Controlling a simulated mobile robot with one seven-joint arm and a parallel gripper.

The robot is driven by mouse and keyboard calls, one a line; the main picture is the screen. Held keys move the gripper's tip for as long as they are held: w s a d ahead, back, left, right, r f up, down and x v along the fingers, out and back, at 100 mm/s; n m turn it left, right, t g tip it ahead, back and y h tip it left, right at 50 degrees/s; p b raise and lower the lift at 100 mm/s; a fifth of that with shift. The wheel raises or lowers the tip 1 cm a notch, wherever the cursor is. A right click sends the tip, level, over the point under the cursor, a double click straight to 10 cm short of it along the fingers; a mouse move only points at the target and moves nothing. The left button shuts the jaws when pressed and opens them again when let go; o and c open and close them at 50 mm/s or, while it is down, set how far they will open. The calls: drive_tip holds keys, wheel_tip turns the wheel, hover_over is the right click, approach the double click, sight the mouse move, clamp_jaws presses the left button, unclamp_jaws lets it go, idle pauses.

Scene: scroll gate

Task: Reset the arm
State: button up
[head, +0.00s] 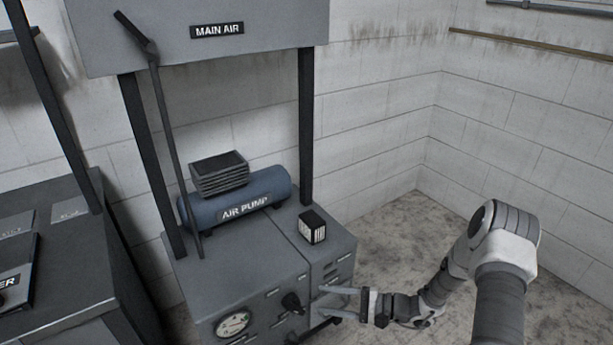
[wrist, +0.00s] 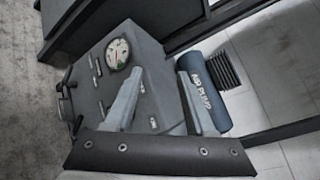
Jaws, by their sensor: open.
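My arm (head: 502,265) comes in from the lower right in the head view and reaches left, bent at the elbow. My gripper (head: 322,301) is open, its two fingers close to the front of the grey machine cabinet (head: 255,294), near a black knob (head: 292,303). I cannot tell whether a finger touches the cabinet. Nothing shows between the fingers. In the wrist view the two fingers of my gripper (wrist: 160,95) stand apart in front of the cabinet.
A blue air pump (head: 240,203) lies on the cabinet, with a small black-and-white box (head: 312,227) to its right. A gauge (head: 232,325) is on the front. Dark posts hold the MAIN AIR panel (head: 200,35). A dark cabinet (head: 60,270) stands left. Floor (head: 400,230) is bare at right.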

drive_tip(key=s+r+n+g+h, duration=0.3)
drive_tip(key=s+r+n+h, duration=0.1)
drive_tip(key=r, duration=0.6)
drive_tip(key=s+r+n+g+h, duration=0.3)
drive_tip(key=s+r+n+h, duration=0.15)
drive_tip(key=r, duration=0.65)
drive_tip(key=s+d+r+n+t+h, duration=0.1)
drive_tip(key=s+d+r+t+h, duration=0.3)
drive_tip(key=s+r, duration=0.3)
drive_tip(key=s+d+r+n+t+h, duration=0.1)
drive_tip(key=s+d+r+t+h, duration=0.3)
drive_tip(key=s+r, duration=0.3)
wheel_tip(320, 180, up, 16)
drive_tip(key=p, duration=1.5)
drive_tip(key=shift+f, duration=0.25)
drive_tip(key=shift+d, duration=0.1)
